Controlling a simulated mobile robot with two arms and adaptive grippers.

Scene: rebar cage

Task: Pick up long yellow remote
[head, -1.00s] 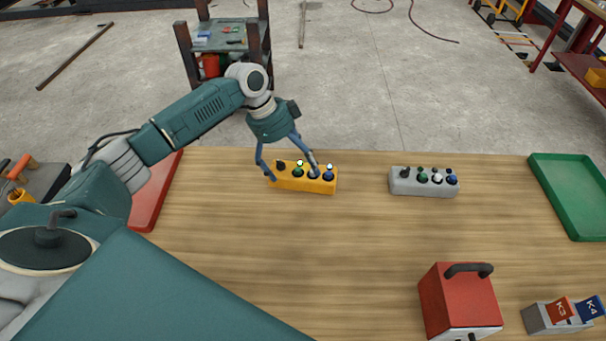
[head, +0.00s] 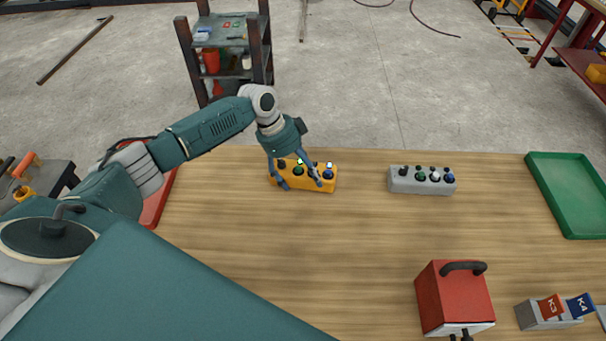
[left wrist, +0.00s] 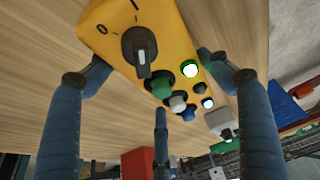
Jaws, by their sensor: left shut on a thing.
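The long yellow remote (head: 328,183) lies near the far edge of the wooden table, with a black rotary knob at its left end and green, white and blue buttons along its top. My left gripper (head: 303,183) is over it, with its blue-grey fingers closed against it. In the left wrist view the remote's yellow face (left wrist: 172,25) fills the upper middle, between the left gripper's fingers (left wrist: 152,62). I cannot tell whether it is clear of the table. My right gripper is not in view.
A grey remote (head: 405,184) lies to the right. A green tray (head: 541,186) is at the right edge, and a red tray (head: 160,196) is partly behind my left arm. A red box (head: 452,296) stands front right. The table's middle is bare.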

